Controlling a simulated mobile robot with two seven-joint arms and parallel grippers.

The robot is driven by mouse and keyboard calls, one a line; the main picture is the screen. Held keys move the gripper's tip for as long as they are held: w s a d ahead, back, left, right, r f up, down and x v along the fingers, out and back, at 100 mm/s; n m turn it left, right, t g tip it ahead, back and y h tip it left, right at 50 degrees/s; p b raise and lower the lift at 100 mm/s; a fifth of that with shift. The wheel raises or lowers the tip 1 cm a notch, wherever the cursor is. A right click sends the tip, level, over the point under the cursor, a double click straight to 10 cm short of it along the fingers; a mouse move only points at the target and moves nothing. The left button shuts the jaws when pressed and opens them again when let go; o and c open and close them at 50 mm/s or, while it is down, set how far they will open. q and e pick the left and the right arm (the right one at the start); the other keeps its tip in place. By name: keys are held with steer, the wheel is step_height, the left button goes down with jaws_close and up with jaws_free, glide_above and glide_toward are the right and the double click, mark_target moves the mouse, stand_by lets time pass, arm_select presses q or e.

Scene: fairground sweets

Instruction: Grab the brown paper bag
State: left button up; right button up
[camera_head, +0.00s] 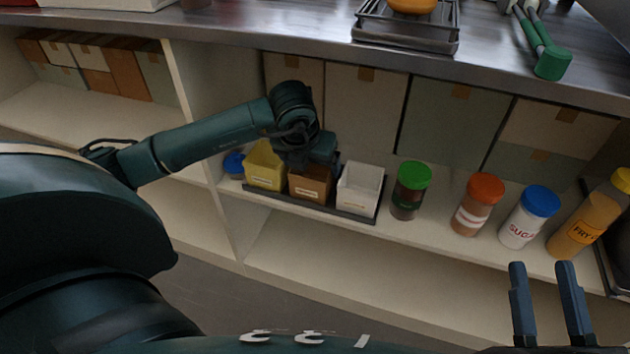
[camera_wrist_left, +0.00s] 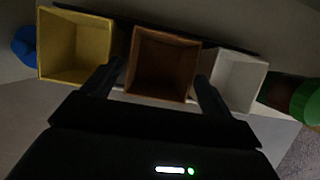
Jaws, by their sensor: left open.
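The brown paper bag (camera_head: 311,189) stands open-topped in the middle of a dark tray (camera_head: 323,207) on the shelf, between a yellow bag (camera_head: 265,166) and a white bag (camera_head: 359,188). In the left wrist view the brown bag (camera_wrist_left: 162,66) shows its empty inside. My left gripper (camera_wrist_left: 160,80) is open, with one finger at each side of the brown bag's near edge. I cannot tell whether the fingers touch it. In the head view my left arm hides part of the bag. My right gripper (camera_head: 546,290) is open and empty at the lower right.
Right of the tray stand a green-lidded jar (camera_head: 410,190), an orange-lidded jar (camera_head: 477,204), a blue-lidded sugar jar (camera_head: 529,216) and a yellow-capped bottle (camera_head: 590,214). A blue lid (camera_head: 234,163) lies left. The steel counter (camera_head: 290,28) overhangs the shelf; boxes (camera_head: 366,103) stand behind.

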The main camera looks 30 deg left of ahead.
mark_target(314, 175)
arm_select(q)
steer(key=b+x, duration=0.2)
steer(key=x, duration=0.3)
steer(key=shift+s+d+f, duration=0.1)
steer(key=shift+f, duration=0.15)
steer(key=shift+w+f, duration=0.2)
steer(key=shift+f, duration=0.1)
arm_select(e)
steer(key=r+n+y, duration=0.1)
steer(key=r+n+t+y, duration=0.1)
steer(key=r, duration=0.1)
steer(key=shift+w+d+r+n+y, duration=0.1)
steer(key=shift+w+d+n+y, duration=0.1)
steer(key=shift+n+y, duration=0.15)
arm_select(q)
steer(key=shift+c, duration=0.5)
steer(key=c, duration=0.4)
steer(key=shift+r, duration=0.1)
